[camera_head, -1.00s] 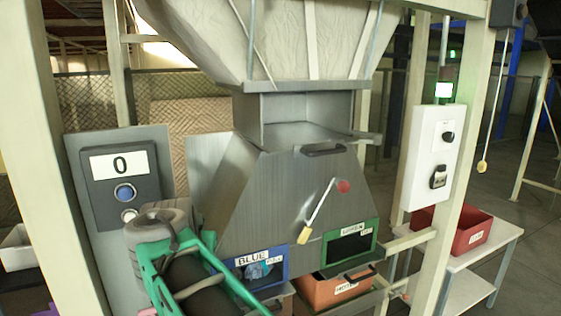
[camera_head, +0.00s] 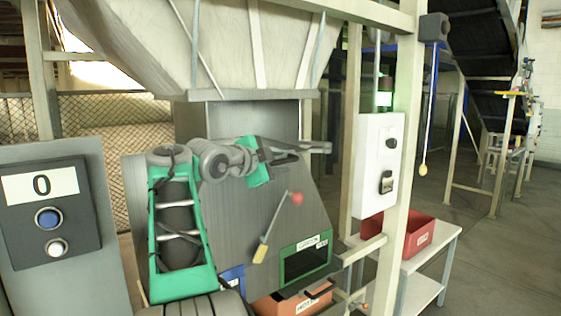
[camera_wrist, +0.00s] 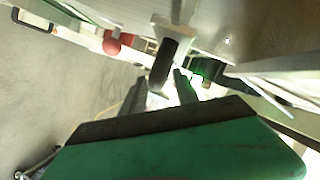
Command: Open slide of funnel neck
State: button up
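The funnel neck (camera_head: 225,119) is a grey metal box under the pale hopper. The slide's dark handle (camera_wrist: 164,62) shows in the wrist view, sticking out from a pale plate. My gripper (camera_head: 293,150) is raised in front of the neck and hides the slide's front and most of the handle in the head view. In the wrist view my gripper (camera_wrist: 162,88) has its two dark fingers apart, one on each side of the handle's near end. Contact cannot be made out.
A lever with a red knob (camera_head: 297,198) stands below my gripper; the knob also shows in the wrist view (camera_wrist: 112,45). A panel reading 0 (camera_head: 45,205) is at left, a white switch box (camera_head: 377,165) at right.

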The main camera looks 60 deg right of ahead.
jog(key=shift+x, duration=0.75)
jog(key=shift+c, duration=0.4)
grip_shut()
jog(key=shift+w, duration=0.1)
dwell(0.4)
